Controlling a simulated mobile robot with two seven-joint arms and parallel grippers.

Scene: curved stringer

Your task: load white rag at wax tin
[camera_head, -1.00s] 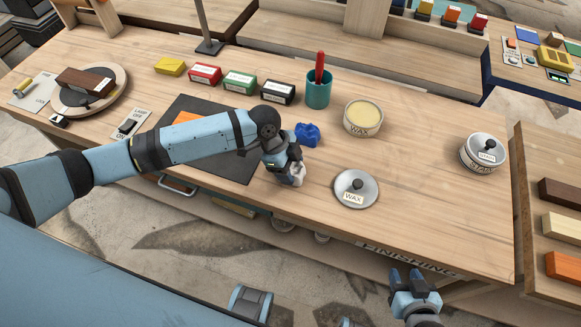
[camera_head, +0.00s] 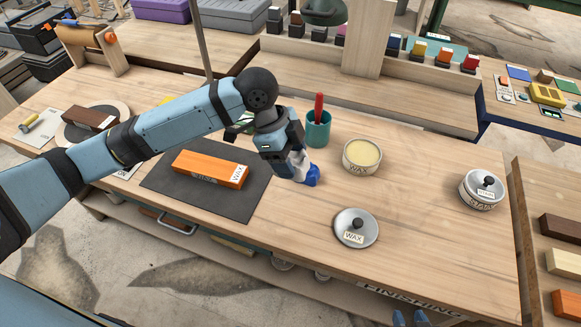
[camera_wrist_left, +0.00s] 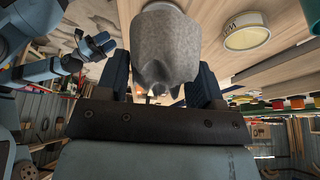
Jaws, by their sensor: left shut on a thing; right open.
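My left gripper (camera_head: 291,158) is shut on the white rag (camera_head: 301,167), above the table between the dark mat and the wax tin. The rag fills the upper middle of the left wrist view (camera_wrist_left: 166,45), between the fingers, and looks grey there. The open wax tin (camera_head: 362,156), pale yellow inside, stands to the right of the gripper, apart from it. It also shows in the left wrist view (camera_wrist_left: 247,37). Its lid (camera_head: 356,229), grey with a dark knob, lies nearer me. My right gripper (camera_wrist_left: 98,44) is open and empty; only its tip shows low in the head view.
A blue rag (camera_head: 313,177) lies just beside the white rag. An orange block (camera_head: 209,169) labelled WAX lies on the dark mat (camera_head: 166,184). A teal cup (camera_head: 318,131) with a red-handled tool stands behind. A lidded stain tin (camera_head: 481,190) is at the right.

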